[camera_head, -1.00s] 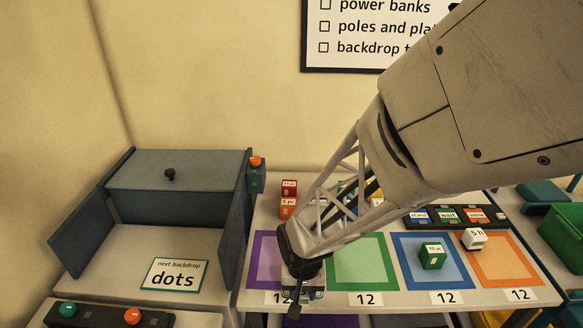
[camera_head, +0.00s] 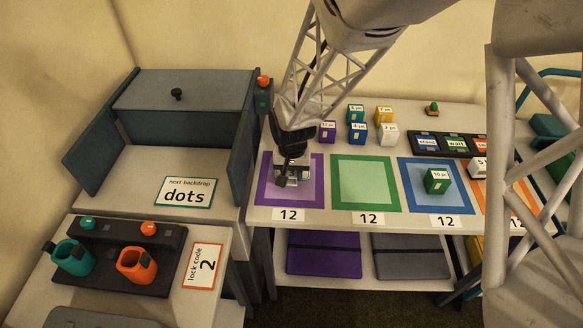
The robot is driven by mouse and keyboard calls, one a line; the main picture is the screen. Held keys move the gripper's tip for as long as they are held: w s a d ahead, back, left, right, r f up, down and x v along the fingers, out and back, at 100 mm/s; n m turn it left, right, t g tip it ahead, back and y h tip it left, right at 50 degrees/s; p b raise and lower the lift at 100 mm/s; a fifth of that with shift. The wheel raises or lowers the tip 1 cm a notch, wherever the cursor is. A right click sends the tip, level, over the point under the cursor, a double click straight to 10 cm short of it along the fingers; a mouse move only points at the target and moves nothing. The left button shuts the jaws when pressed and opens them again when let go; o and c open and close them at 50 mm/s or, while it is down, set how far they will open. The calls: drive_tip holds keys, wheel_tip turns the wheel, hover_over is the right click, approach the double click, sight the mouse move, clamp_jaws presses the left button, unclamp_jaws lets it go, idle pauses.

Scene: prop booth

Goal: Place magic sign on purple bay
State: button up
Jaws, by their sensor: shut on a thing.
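The purple bay (camera_head: 263,197) is a purple-framed square with a lilac middle at the left end of the row on the table. My gripper (camera_head: 292,178) is over this bay, pointing down, and is shut on a small pale grey thing (camera_head: 303,171). Fingers hide most of that thing, so I cannot read a label or tell for certain that it is the magic sign. It is low over the bay's middle; I cannot tell whether it touches the surface.
Green (camera_head: 338,204) and blue (camera_head: 405,203) bays lie to the right; a green block (camera_head: 437,181) stands on the blue one. Several small labelled blocks, including a purple one (camera_head: 327,131), stand behind. A grey open-doored cabinet (camera_head: 185,100) stands left. My arm covers the right side.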

drive_tip(key=shift+w+a, duration=0.2)
drive_tip(key=shift+w, duration=0.35)
drive_tip(key=shift+f, duration=0.1)
drive_tip(key=shift+f, duration=1.65)
drive_tip(key=shift+f, duration=0.1)
drive_tip(key=o, duration=0.9)
wheel_tip(320, 180, up, 12)
drive_tip(key=shift+r, duration=0.1)
